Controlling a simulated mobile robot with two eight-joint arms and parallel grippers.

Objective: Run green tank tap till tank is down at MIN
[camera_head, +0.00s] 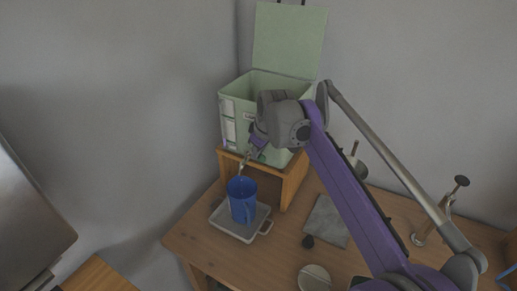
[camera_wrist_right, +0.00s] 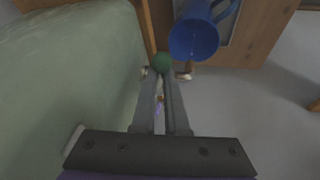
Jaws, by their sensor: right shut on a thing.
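The pale green tank (camera_head: 235,103) stands on a wooden stand (camera_head: 291,186), its lid (camera_head: 289,40) raised. White gauge strips (camera_head: 229,121) run down its left side; the level and the MIN mark are too small to read. My right gripper (camera_head: 246,160) is at the tank's front, shut on the tap's green knob (camera_wrist_right: 161,62). The tap spout (camera_head: 241,171) points down above a blue jug (camera_head: 242,201). The jug, also in the right wrist view (camera_wrist_right: 194,38), stands upright in a grey tray (camera_head: 228,229). I cannot tell if water runs. My left gripper is out of view.
The wooden table (camera_head: 189,240) also holds a grey mat (camera_head: 326,221), a small black object (camera_head: 308,242) and a round pale dish (camera_head: 314,278). A metal clamp-like fitting (camera_head: 441,211) stands at the right. The table's left front corner is bare.

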